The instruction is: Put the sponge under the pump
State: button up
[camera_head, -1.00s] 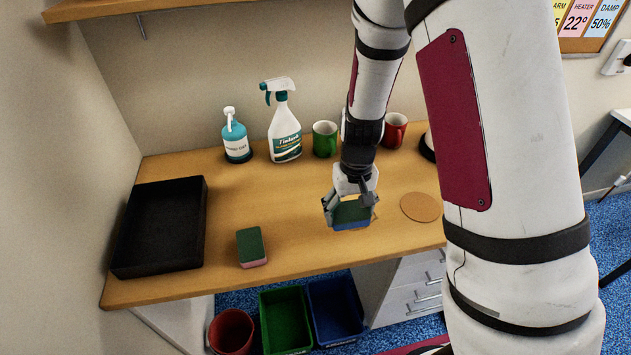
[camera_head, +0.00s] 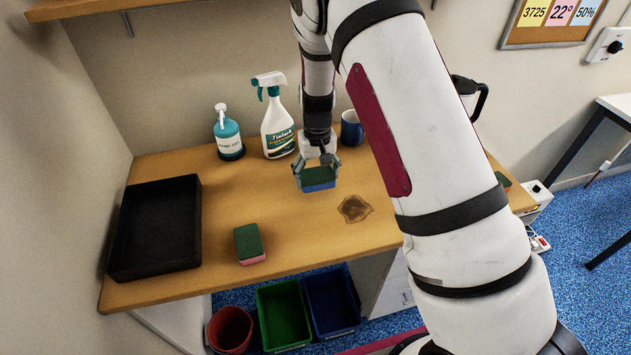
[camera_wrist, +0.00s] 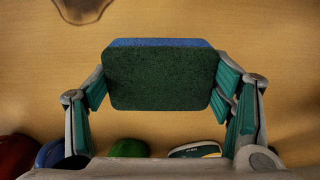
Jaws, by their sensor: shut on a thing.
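My gripper (camera_head: 318,172) is shut on a sponge with a dark green top and blue body (camera_head: 319,182), held level above the middle of the desk. In the wrist view the held sponge (camera_wrist: 160,78) sits between both teal-padded fingers. A teal pump bottle (camera_head: 229,137) with a white label and white pump head stands at the back left of the desk, left of and behind my gripper. Another sponge, green over pink (camera_head: 249,244), lies near the front edge, apart from my gripper.
A white spray bottle (camera_head: 277,126) stands between the pump bottle and my gripper. A blue mug (camera_head: 351,128) is behind on the right. A black tray (camera_head: 117,243) fills the left. A brown stain (camera_head: 354,208) lies right of my gripper. My arm hides much of the right side.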

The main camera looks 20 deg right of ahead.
aim_at(316, 182)
jog(key=shift+w, duration=0.3)
jog(key=shift+w+a+f, duration=0.1)
jog(key=shift+w+f, duration=0.05)
jog(key=shift+f, duration=0.2)
jog(key=shift+f+p, duration=0.5)
jog(key=shift+f, duration=0.95)
jog(key=shift+f, duration=0.15)
jog(key=o, duration=0.7)
